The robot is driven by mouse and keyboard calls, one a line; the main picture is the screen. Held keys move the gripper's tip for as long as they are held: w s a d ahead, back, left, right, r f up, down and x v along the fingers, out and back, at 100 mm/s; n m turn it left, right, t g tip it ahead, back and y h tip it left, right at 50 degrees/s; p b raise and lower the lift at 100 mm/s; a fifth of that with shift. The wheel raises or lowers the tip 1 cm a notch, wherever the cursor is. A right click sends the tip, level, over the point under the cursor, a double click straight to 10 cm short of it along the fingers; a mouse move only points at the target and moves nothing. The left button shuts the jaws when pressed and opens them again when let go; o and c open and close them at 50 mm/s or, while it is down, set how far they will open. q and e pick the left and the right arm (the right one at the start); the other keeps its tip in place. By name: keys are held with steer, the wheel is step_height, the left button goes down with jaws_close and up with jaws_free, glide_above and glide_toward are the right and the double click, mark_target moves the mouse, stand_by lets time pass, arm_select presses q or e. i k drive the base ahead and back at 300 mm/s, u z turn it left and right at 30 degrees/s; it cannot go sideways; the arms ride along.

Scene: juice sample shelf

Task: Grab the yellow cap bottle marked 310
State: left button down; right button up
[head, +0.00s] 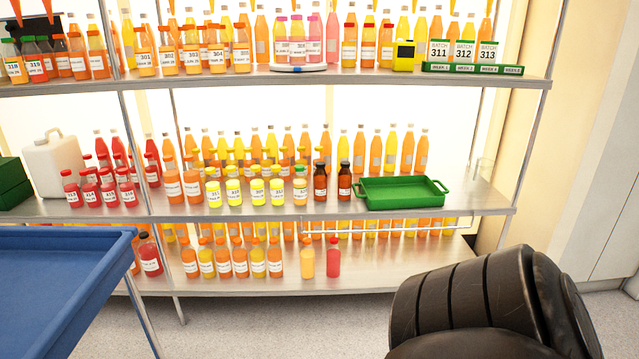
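A row of small bottles with yellow juice and white labels stands on the middle shelf. One yellow cap bottle (277,190) there has a label that seems to read 310, but the print is too small to be sure. Similar yellow cap bottles (258,191) stand just to its left. A bottle with a greenish cap (300,190) stands just to its right. Neither of my grippers is in view.
Two brown bottles (320,183) and a green tray (396,193) stand right of the row. Taller bottles stand behind. The upper shelf edge (330,79) runs above. A blue table (60,290) occupies the lower left.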

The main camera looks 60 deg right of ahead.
mark_target(233, 184)
steer(key=z, duration=2.1)
steer(key=i, duration=2.6)
steer(key=u, duration=2.1)
